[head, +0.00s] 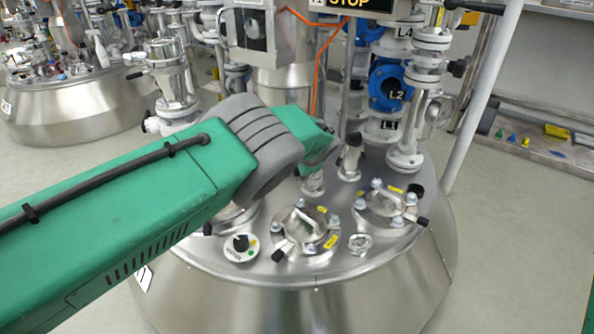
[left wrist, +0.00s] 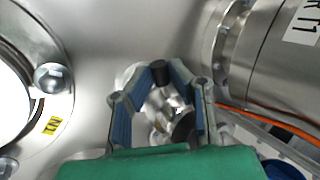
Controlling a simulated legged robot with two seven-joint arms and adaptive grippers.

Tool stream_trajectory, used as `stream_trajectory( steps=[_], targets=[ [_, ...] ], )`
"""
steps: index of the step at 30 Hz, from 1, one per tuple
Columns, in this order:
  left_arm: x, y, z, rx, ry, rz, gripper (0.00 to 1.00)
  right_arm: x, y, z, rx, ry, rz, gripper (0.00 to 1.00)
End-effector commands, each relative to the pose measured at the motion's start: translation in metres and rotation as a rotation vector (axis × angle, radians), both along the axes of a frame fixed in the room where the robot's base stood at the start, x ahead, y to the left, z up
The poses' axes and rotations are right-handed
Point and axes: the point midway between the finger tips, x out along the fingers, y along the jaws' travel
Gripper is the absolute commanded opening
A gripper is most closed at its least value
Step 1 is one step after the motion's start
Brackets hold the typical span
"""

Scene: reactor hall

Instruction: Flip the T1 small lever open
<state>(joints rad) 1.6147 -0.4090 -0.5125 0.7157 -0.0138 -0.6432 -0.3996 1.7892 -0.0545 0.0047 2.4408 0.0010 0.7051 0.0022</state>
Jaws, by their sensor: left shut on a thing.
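My left gripper (left wrist: 164,74) shows in the left wrist view with its two blue-padded fingers closed in around a small black lever end (left wrist: 159,71). Shiny metal fitting parts (left wrist: 165,103) and a dark rounded piece (left wrist: 184,127) lie between and behind the fingers. In the head view my green left arm reaches in from the left over the vessel lid (head: 335,235), and its grey wrist hides most of the fingers and the lever. I cannot read a T1 label on the held lever. My right gripper is in neither view.
Small valve (head: 351,158) with a black handle stands just right of the gripper. Two clamped ports (head: 305,230) (head: 388,205) and a black dial (head: 241,246) sit on the lid in front. Blue valve L2 (head: 388,85) and pipes rise behind. A N1 tag (left wrist: 53,125) shows in the wrist view.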

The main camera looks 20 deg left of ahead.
Motion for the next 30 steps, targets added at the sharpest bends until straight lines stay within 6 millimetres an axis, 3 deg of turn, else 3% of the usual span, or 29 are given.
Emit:
stream_trajectory(
  steps=[1,12,27,28,30],
  targets=[
    [0.001,-0.0081,0.0007,-0.005,-0.007,0.018,0.0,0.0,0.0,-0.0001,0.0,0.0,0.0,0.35],
    [-0.0023,-0.0143,0.0008,-0.01,-0.009,0.157,0.0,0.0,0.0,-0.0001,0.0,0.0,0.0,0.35],
    [-0.0018,-0.0161,0.002,-0.013,-0.012,0.176,0.0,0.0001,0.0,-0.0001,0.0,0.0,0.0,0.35],
    [-0.0018,-0.0162,0.0021,-0.013,-0.012,0.176,0.19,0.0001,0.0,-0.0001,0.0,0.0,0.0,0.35],
    [-0.0022,-0.0155,0.0017,-0.012,-0.011,0.177,0.35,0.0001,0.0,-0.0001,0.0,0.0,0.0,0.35]
  ],
)
